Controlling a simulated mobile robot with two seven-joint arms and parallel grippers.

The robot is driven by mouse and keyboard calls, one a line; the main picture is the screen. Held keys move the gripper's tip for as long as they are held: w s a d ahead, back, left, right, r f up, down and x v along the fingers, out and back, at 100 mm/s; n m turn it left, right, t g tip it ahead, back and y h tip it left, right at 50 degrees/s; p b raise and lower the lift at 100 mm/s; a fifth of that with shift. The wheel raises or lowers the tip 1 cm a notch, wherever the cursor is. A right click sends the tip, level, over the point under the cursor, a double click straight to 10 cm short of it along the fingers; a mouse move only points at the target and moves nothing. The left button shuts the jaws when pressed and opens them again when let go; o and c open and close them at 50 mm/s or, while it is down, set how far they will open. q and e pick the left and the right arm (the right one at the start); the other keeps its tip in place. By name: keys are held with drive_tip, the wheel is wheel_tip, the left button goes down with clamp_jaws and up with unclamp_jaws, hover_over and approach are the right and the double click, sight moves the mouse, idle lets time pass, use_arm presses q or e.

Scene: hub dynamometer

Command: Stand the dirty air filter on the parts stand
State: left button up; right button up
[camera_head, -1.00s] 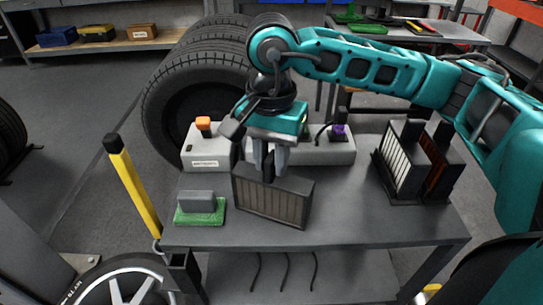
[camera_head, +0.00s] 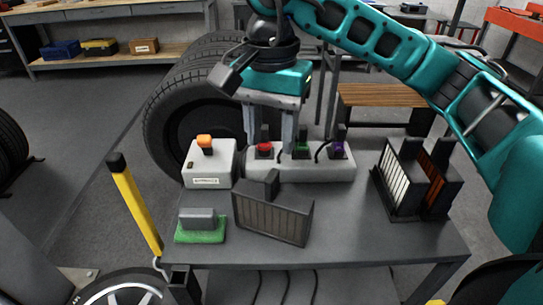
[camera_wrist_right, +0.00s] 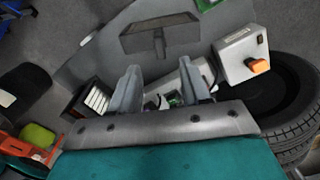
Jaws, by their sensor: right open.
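The dirty air filter (camera_head: 272,217) is a grey-brown pleated panel in a dark frame with a black grip block on top. It stands upright on the grey table (camera_head: 345,232), near its front edge. I take this table to be the parts stand. The filter also shows in the right wrist view (camera_wrist_right: 160,36), beyond my fingertips. My right gripper (camera_head: 270,148) is open and empty, above and behind the filter and apart from it. Its two fingers also show in the right wrist view (camera_wrist_right: 162,88). My left gripper is not in view.
A rack (camera_head: 405,212) with a white and a brown filter stands at the table's right. A grey box with an orange knob (camera_head: 208,165) and a strip with coloured plugs (camera_head: 318,172) lie behind the filter. A grey block on a green base (camera_head: 200,225) sits left.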

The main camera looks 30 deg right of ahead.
wheel_tip(320, 180, up, 3)
drive_tip(key=shift+r, duration=0.1)
idle(0.6)
